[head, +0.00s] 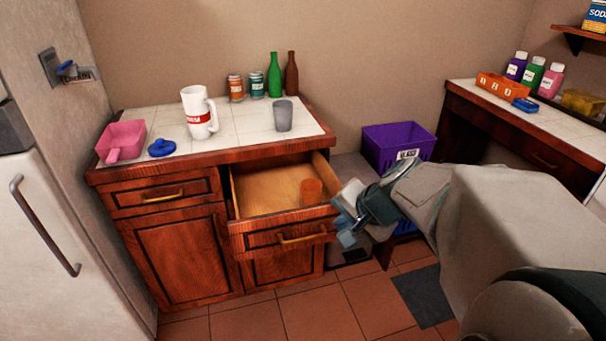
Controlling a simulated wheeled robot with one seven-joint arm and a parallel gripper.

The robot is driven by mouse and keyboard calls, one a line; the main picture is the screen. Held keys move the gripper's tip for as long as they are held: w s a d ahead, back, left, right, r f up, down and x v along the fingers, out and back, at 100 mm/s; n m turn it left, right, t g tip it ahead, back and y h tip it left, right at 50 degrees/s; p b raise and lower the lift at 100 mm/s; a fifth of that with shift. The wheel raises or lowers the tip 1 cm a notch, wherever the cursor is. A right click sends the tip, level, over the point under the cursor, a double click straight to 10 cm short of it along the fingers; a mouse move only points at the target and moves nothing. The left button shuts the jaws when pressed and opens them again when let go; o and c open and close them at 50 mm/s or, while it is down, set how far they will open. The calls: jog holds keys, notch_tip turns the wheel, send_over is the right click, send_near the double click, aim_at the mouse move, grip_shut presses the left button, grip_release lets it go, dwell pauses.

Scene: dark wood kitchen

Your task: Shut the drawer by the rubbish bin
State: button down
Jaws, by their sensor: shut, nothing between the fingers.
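The drawer (262,241) under the right part of the tiled counter is pulled out, showing its pale wooden inside. My gripper (342,222) is shut and empty at the right end of the drawer front. I cannot tell whether it touches the drawer. A purple bin (388,140) stands to the right of the cabinet; I cannot tell if it is the rubbish bin.
The counter (240,130) holds a white mug (197,118), a grey cup (283,116), a pink scoop (124,138), jars and bottles. A closed drawer (163,195) is left of the open one. A fridge (50,220) stands at left, a desk (520,125) at right.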

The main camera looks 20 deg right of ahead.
jog(key=w+d+f+m+t+h+b, duration=0.2)
jog(key=w+d+f+m+b, duration=0.2)
jog(key=d+f+m+b, duration=0.55)
jog(key=w+d+f+n+b, duration=0.1)
jog(key=w+f+n, duration=0.1)
jog(key=w+f, duration=0.6)
jog(key=shift+w+d, duration=0.35)
jog(key=shift+w, duration=1.1)
jog(key=shift+d, duration=0.1)
jog(key=shift+w, duration=0.1)
